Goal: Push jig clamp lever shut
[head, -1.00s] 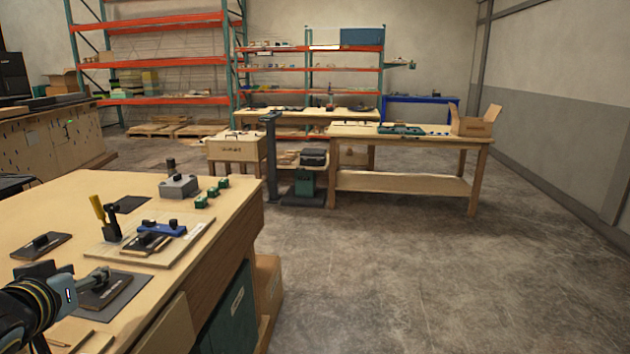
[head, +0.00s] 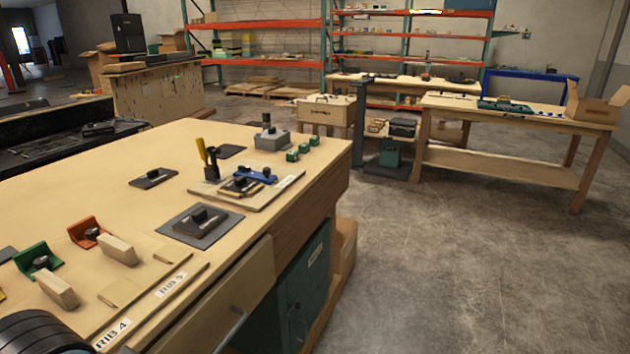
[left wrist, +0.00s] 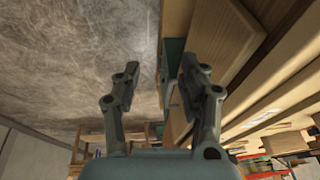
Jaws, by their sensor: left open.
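The jig clamp lever has a yellow handle (head: 202,151) that stands nearly upright in the head view. It rises from a dark clamp on the light jig board (head: 232,202). A blue bar (head: 256,175) and a dark block with a black knob (head: 240,185) sit on the board to the right of the lever. My left gripper (left wrist: 150,75) shows in the left wrist view, open and empty, with floor and the side of a wooden bench behind it. It is not in the head view, so its distance from the lever cannot be told. My right gripper is not in view.
A dark plate with a knobbed block (head: 200,226) lies in front of the jig. A grey block (head: 271,140) and small green blocks (head: 303,148) stand behind it. Green (head: 38,258) and orange (head: 86,232) brackets lie at left.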

